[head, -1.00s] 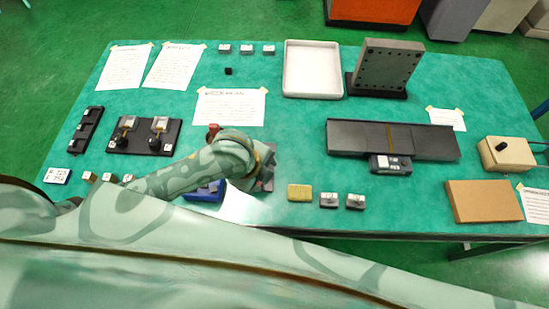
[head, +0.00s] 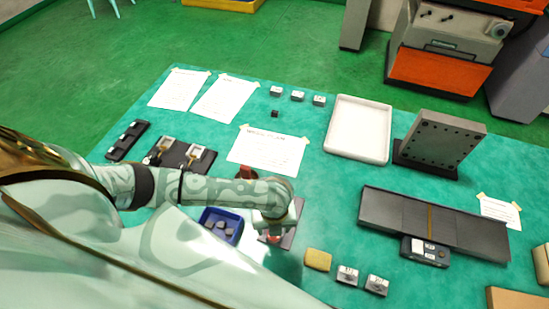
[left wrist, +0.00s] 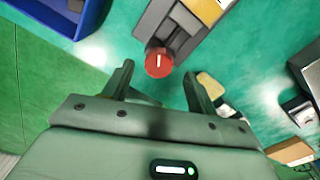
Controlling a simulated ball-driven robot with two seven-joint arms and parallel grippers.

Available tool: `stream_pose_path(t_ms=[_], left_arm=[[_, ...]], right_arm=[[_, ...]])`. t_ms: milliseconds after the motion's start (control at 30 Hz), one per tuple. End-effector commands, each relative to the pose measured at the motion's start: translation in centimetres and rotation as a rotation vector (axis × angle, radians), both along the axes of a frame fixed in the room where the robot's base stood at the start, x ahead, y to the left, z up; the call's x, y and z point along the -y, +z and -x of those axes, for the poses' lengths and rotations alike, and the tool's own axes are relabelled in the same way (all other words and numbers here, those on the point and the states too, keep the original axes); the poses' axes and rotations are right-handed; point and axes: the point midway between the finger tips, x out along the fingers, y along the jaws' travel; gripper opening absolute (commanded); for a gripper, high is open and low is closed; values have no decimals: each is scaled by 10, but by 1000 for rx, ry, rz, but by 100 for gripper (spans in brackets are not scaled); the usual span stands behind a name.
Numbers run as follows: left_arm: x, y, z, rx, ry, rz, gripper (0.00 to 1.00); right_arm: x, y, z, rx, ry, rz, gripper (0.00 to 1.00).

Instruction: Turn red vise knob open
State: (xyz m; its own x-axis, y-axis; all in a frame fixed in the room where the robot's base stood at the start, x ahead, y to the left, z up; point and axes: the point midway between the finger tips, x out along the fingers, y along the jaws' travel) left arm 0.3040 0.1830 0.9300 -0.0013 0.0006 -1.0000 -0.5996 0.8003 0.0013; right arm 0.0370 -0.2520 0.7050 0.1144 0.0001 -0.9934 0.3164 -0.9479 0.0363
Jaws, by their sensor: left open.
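The red knob (left wrist: 158,62) has a white line on its face and sits at the end of the grey vise (left wrist: 170,25) in the left wrist view. My left gripper (left wrist: 158,70) is open, with one finger on each side of the knob's near edge. I cannot tell whether either finger touches it. In the head view my left gripper (head: 272,228) is over the vise's dark base (head: 290,222) and hides most of the vise and knob. My right gripper is not in view.
A blue bin (head: 234,238) with grey pieces is left of the vise. A yellow block (head: 317,260) and two small grey blocks lie to its right. A red item (head: 246,172) is partly hidden behind my arm. A paper sheet (head: 268,150) lies behind.

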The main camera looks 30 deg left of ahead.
Motion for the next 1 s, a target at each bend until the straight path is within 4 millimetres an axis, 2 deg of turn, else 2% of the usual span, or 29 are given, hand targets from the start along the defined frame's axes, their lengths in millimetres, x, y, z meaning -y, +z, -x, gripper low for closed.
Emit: stream_pose_path(t_ms=[33, 200, 533, 567, 700, 1000], left_arm=[[0, -11, 1, -3, 0, -2, 58], [0, -28, 1, -1, 0, 0, 58], [0, -31, 0, 0, 0, 0, 58], [0, -30, 0, 0, 0, 0, 52], [0, -30, 0, 0, 0, 0, 13], [0, -29, 0, 0, 18, 0, 13]], right_arm=[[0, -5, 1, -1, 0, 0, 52], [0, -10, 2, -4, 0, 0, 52], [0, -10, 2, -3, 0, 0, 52], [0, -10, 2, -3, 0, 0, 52], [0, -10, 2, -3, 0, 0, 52], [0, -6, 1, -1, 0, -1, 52]])
